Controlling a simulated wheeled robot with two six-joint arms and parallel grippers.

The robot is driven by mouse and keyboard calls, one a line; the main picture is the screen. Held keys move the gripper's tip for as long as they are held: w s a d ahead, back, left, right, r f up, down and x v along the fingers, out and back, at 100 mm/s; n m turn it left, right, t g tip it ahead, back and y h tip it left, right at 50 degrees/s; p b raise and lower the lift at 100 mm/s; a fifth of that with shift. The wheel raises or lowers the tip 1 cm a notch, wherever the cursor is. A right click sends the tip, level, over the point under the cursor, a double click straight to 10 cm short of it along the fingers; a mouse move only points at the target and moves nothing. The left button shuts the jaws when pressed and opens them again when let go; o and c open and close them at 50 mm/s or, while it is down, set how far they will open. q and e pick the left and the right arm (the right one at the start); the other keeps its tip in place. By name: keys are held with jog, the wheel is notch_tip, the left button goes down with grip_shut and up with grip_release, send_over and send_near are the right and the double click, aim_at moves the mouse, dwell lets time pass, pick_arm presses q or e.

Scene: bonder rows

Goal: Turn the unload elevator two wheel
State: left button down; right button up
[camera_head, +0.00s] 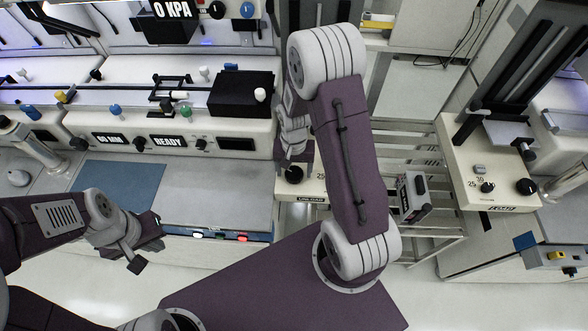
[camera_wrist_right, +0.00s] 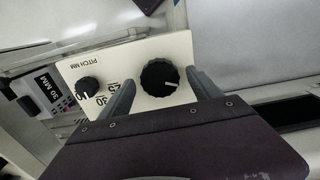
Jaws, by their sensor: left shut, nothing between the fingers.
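A cream control panel (camera_head: 314,187) stands in the middle of the head view, with a black wheel (camera_head: 295,173) on it. The panel's front label is too small to read surely. In the right wrist view the panel (camera_wrist_right: 130,75) reads "PITCH MM" and carries a large black wheel (camera_wrist_right: 160,78) with a white mark and a smaller black knob (camera_wrist_right: 87,90) beside a number scale. My right gripper (camera_wrist_right: 161,92) is open, its fingers on either side of the large wheel; contact cannot be told. My left gripper (camera_head: 148,254) is shut and empty at the left.
A similar cream panel (camera_head: 500,160) with two black knobs stands at the right. Bonder machines (camera_head: 180,135) fill the left and back. A grey box (camera_head: 412,197) sits by metal rails right of my right arm. White floor (camera_head: 480,300) is open at the front right.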

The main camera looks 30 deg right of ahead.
aim_at(294, 172)
notch_tip(294, 172, up, 9)
dwell(0.6)
dwell(0.3)
jog(key=s+a+r+n+t, duration=0.1)
jog(key=s+a+n, duration=0.4)
jog(key=s, duration=0.3)
jog(key=shift+s+n, duration=0.25)
jog(key=shift+n, duration=0.15)
jog(key=shift+r, duration=0.1)
dwell(4.5)
